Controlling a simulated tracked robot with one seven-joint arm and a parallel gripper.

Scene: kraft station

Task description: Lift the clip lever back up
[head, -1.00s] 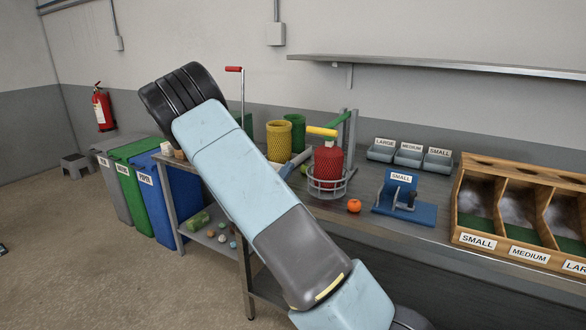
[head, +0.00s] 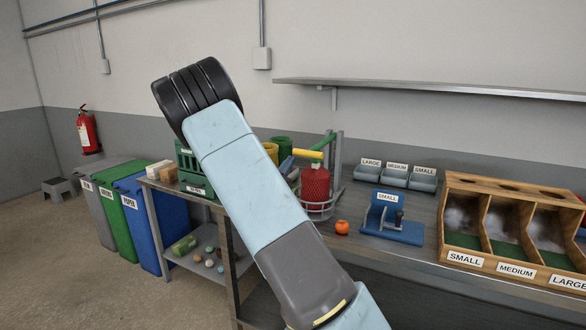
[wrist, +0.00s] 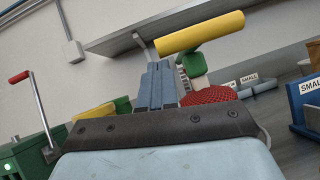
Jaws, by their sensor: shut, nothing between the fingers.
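A lever with a yellow handle (head: 307,154) on a green arm (head: 324,142) stands at the metal frame above a red net roll (head: 315,186). The roll sits in a wire ring holder. My gripper (head: 287,166) is mostly hidden behind my arm in the head view; its bluish end shows just below and left of the yellow handle. In the wrist view, my blue fingers (wrist: 160,82) are together and empty. The yellow handle (wrist: 200,32) shows above and right of their tips there. I cannot tell whether they touch it.
A blue scale-like stand (head: 393,220) marked SMALL and an orange fruit (head: 342,227) are right of the net. Labelled wooden bins (head: 515,225) stand farther right. The wrist view shows a red-handled crank (wrist: 18,77) at left.

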